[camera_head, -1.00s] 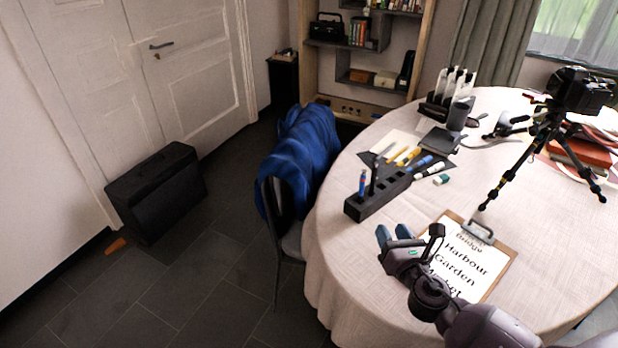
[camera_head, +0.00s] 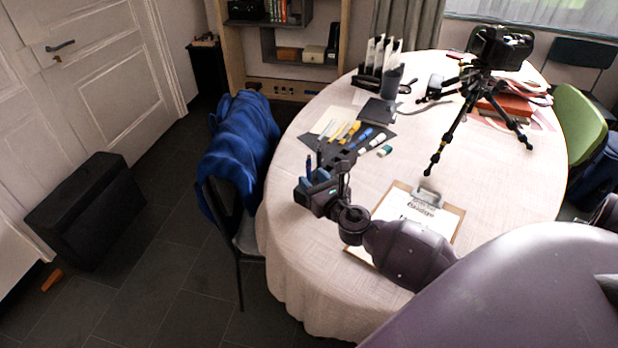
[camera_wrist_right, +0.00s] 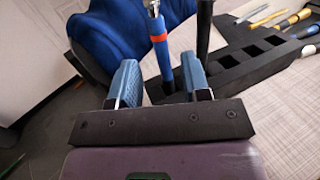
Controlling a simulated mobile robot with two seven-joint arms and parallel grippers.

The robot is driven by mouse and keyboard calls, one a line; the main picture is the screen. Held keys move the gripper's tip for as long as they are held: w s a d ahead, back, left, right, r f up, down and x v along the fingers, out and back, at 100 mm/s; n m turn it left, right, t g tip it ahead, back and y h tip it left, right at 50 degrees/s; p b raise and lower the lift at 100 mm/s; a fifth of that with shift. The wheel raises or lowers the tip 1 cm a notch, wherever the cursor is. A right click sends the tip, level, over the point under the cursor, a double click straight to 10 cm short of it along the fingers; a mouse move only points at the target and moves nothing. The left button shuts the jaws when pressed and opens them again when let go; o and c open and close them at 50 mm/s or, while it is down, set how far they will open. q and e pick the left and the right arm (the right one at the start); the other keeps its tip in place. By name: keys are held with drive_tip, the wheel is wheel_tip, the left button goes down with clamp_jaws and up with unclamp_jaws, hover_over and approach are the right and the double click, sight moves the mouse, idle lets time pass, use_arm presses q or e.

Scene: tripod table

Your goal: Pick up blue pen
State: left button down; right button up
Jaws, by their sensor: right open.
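The blue pen (camera_wrist_right: 161,58) has an orange band and a metallic tip. It stands upright in a slot of the black holder (camera_wrist_right: 245,64), and its upper end shows in the head view (camera_head: 308,164). My right gripper (camera_wrist_right: 160,80) is open, with one blue-padded finger on each side of the pen in the wrist view. In the head view the right gripper (camera_head: 317,182) is at the holder, hiding much of it. I cannot tell whether the fingers touch the pen. My left gripper is not in view.
A dark pen (camera_wrist_right: 203,28) stands close beside the right finger. Several tools lie on a dark mat (camera_head: 376,136) behind the holder. A clipboard (camera_head: 450,222) lies under my right arm. A tripod (camera_head: 455,115) stands farther right. A chair with a blue jacket (camera_head: 235,145) is at the left.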

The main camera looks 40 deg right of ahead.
sight(310, 174)
drive_tip(key=shift+w+d+r, duration=0.1)
drive_tip(key=shift+w+d, duration=0.1)
drive_tip(key=shift+w, duration=0.95)
drive_tip(key=shift+w+d+r, duration=0.1)
drive_tip(key=shift+w+d, duration=0.1)
drive_tip(key=shift+w, duration=0.95)
drive_tip(key=shift+c, duration=0.2)
clamp_jaws()
